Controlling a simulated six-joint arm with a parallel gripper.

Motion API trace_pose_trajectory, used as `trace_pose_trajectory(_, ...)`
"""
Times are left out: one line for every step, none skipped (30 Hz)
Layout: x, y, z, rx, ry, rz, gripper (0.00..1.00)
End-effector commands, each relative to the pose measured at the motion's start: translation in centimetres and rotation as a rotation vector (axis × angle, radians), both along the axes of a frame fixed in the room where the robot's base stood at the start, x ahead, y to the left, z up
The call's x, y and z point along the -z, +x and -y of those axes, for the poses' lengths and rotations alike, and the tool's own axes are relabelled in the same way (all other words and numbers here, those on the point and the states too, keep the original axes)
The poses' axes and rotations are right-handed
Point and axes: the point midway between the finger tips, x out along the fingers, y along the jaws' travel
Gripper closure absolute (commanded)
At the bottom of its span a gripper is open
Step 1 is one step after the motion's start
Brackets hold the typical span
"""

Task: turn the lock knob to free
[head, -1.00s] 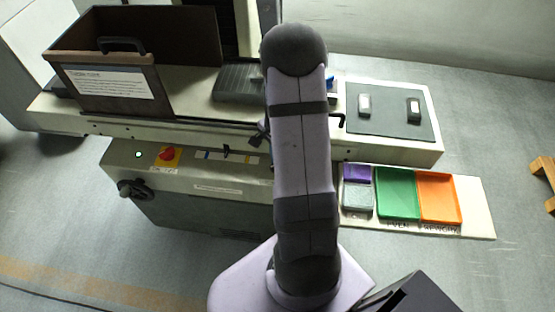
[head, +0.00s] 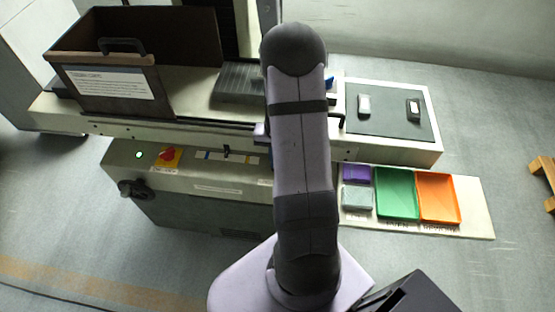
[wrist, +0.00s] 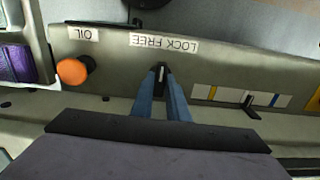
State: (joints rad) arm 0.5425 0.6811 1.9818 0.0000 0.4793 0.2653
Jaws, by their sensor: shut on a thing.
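The lock knob (wrist: 161,74) is a small dark knob with a pale line, on the grey-green panel in the wrist view. It stands upright in that picture, beside the upside-down label "LOCK FREE" (wrist: 164,43). My gripper (wrist: 161,80) has its two blue fingers shut on the knob, one on each side. The fingers cover part of the knob. In the head view my arm hides the knob and the fingertips.
An orange button (wrist: 72,71) near an "OIL" label and a black slider (wrist: 249,101) flank the knob. In the head view are a red-yellow switch (head: 169,157), a brown open box (head: 190,40), and green (head: 397,213) and orange (head: 440,218) trays.

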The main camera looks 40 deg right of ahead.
Motion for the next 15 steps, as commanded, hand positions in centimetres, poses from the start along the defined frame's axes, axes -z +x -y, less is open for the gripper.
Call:
trace_pose_trajectory(-0.09, 0.06, 0.03, -0.044, -0.001, 0.001, 1.0)
trace_pose_trajectory(-0.09, 0.06, 0.03, -0.072, -0.001, 0.001, 1.0)
trace_pose_trajectory(-0.09, 0.06, 0.03, -0.11, -0.001, 0.001, 1.0)
trace_pose_trajectory(-0.09, 0.06, 0.03, -0.139, -0.001, 0.001, 1.0)
trace_pose_trajectory(-0.09, 0.06, 0.04, -0.167, -0.001, 0.001, 1.0)
trace_pose_trajectory(-0.09, 0.06, 0.04, -0.205, -0.001, 0.001, 1.0)
trace_pose_trajectory(-0.09, 0.06, 0.04, -0.233, -0.001, 0.001, 1.0)
trace_pose_trajectory(-0.09, 0.06, 0.04, -0.262, -0.001, 0.001, 1.0)
trace_pose_trajectory(-0.09, 0.07, 0.04, -0.3, -0.001, 0.001, 1.0)
trace_pose_trajectory(-0.09, 0.06, 0.04, -0.328, -0.001, 0.001, 1.0)
trace_pose_trajectory(-0.09, 0.07, 0.04, -0.357, -0.001, 0.002, 1.0)
trace_pose_trajectory(-0.09, 0.08, 0.04, -0.394, -0.001, 0.002, 1.0)
trace_pose_trajectory(-0.09, 0.08, 0.04, -0.422, -0.001, 0.002, 1.0)
trace_pose_trajectory(-0.09, 0.08, 0.04, -0.449, -0.001, 0.002, 1.0)
trace_pose_trajectory(-0.09, 0.08, 0.04, -0.485, -0.001, 0.002, 1.0)
